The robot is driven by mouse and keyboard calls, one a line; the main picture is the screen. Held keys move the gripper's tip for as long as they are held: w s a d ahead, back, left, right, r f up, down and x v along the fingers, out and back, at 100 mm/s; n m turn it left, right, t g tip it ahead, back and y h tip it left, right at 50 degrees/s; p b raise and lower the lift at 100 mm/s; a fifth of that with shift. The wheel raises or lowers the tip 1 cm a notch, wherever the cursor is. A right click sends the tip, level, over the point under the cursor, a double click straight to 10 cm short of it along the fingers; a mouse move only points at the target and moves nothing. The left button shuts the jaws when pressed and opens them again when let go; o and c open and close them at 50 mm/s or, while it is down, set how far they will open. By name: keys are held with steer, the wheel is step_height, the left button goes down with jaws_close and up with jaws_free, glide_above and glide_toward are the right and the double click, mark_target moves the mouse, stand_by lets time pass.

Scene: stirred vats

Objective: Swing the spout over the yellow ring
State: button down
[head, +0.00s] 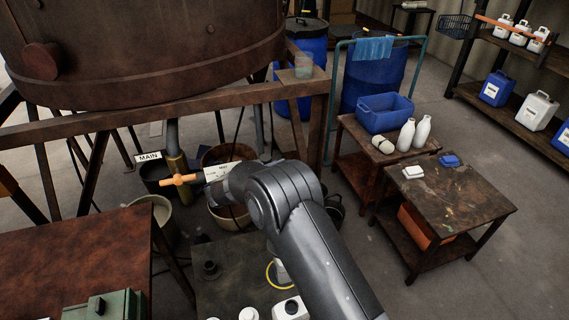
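A yellow ring (268,274) lies on the dark low table at bottom centre. My arm and a white object cover part of it. Under the big rusty vat, a grey pipe runs down into a brass-coloured fitting (177,165) with an orange handle (180,180). A second grey pipe (260,128) comes down farther right, and its lower end is hidden behind my arm. I cannot tell for sure which part is the spout. My arm reaches up from the bottom right and bends left near the second pipe.
A sign reading MAIN (149,157) and another white label (221,171) hang near the pipes. Buckets stand below. A rusty beam (120,118) crosses under the vat. A red-brown table (75,262) is at left.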

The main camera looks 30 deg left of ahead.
steer(key=shift+s+a+m+g+h, duration=0.3)
steer(key=shift+m+g+h, duration=0.1)
steer(key=shift+h, duration=0.15)
steer(key=shift+s+a+m+g+h, duration=0.15)
steer(key=shift+s+m+g+h, duration=0.2)
steer(key=shift+h, duration=0.2)
steer(key=c, duration=1.4)
jaws_free()
steer(key=shift+o, duration=0.2)
steer(key=shift+r, duration=0.4)
steer(key=r, duration=0.2)
steer(key=d+r, duration=0.1)
steer(key=r, duration=0.1)
steer(key=shift+w, duration=0.2)
steer(key=w+d+r, duration=0.2)
steer(key=d+r, duration=0.4)
steer(key=d, duration=0.4)
steer(key=shift+d, duration=0.25)
steer(key=shift+r, duration=0.1)
